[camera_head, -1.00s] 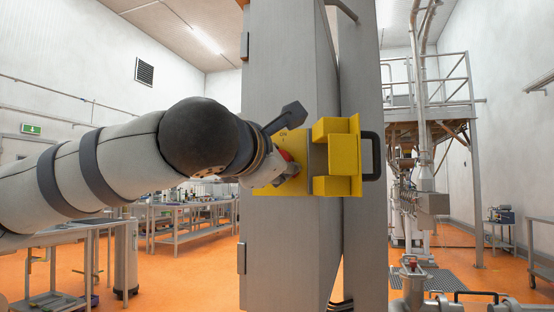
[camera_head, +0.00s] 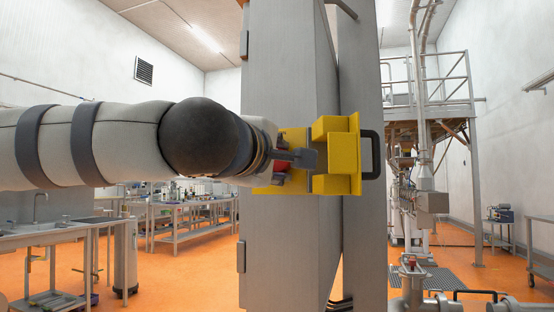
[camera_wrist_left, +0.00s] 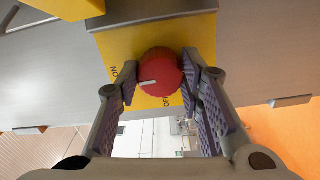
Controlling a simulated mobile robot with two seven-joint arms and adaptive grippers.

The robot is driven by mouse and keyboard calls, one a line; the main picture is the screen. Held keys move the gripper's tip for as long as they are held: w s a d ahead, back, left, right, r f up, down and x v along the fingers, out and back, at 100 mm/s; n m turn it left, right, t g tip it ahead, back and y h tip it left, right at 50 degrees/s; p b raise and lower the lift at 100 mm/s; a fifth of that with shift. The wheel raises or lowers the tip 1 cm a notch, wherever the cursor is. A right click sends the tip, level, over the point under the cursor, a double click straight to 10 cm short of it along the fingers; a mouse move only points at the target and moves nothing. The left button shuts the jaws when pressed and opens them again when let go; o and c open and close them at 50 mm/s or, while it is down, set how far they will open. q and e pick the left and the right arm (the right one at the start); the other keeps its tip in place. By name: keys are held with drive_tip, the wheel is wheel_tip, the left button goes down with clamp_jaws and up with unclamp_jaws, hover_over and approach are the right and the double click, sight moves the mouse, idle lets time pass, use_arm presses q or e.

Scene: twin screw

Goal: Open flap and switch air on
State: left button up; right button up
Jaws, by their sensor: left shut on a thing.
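The red round knob (camera_wrist_left: 160,72) sits on a yellow plate (camera_wrist_left: 116,50) marked ON and OFF. Its white mark points left in the left wrist view, between the two labels. My left gripper (camera_wrist_left: 158,84) has its two purple-padded fingers on opposite sides of the knob, shut on it. In the head view the left gripper (camera_head: 287,165) is at the yellow plate (camera_head: 265,190), hiding most of the knob. The yellow flap (camera_head: 343,155) stands swung out to the right of the plate, open. My right gripper is out of view.
The grey cabinet (camera_head: 290,80) carries the plate, with a dark handle (camera_head: 371,155) on its right side. Work tables (camera_head: 180,215) stand at the back left.

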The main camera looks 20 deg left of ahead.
use_arm(q)
drive_tip(key=shift+m, duration=0.3)
idle(0.4)
drive_tip(key=o, duration=1.2)
drive_tip(key=shift+c, duration=0.2)
drive_tip(key=s, duration=1.2)
drive_tip(key=shift+a, duration=0.2)
